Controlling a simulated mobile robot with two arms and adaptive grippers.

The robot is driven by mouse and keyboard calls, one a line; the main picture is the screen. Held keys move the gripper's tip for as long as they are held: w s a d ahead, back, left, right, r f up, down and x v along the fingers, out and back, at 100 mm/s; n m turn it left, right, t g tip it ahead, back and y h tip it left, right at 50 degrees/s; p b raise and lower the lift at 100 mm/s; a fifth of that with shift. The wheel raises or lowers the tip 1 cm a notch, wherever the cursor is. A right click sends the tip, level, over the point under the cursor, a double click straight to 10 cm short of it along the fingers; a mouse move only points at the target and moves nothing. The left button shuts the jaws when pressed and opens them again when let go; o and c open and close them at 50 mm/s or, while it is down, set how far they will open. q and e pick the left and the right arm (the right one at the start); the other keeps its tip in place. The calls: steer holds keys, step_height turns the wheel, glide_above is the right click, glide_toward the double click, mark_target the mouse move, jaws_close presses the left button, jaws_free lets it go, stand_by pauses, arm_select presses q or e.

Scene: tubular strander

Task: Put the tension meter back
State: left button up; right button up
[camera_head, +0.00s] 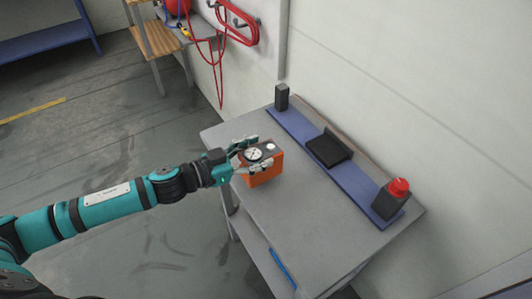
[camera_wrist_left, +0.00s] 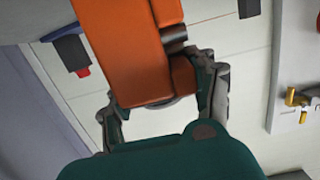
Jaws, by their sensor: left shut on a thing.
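The tension meter (camera_head: 264,172) is an orange box with a dark top and a round white dial. In the head view it is at the left part of the grey table (camera_head: 300,215); I cannot tell whether it touches the tabletop. My left gripper (camera_head: 247,161) is shut on it from the left side. In the left wrist view the orange meter body (camera_wrist_left: 130,45) fills the top middle, between the fingers of the left gripper (camera_wrist_left: 160,98). My right gripper is not in view.
A blue strip shelf (camera_head: 302,131) runs along the table's wall side. It bears a small dark block (camera_head: 282,97), a black tray-like holder (camera_head: 328,150) and a dark box with a red button (camera_head: 398,187). Red cords (camera_head: 245,30) hang on the wall. The table's front half is clear.

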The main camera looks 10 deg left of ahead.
arm_select(q)
steer(key=x, duration=0.2)
steer(key=shift+w+d+r, duration=0.15)
steer(key=shift+w+d, duration=0.05)
steer(key=shift+w, duration=0.15)
steer(key=shift+w+d, duration=0.15)
steer(key=shift+f, duration=1.85)
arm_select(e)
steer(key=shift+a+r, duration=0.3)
arm_select(q)
steer(key=shift+f, duration=0.2)
steer(key=o, duration=1.5)
steer(key=shift+o, duration=0.2)
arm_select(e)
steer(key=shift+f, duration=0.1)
arm_select(q)
steer(key=shift+r, duration=0.15)
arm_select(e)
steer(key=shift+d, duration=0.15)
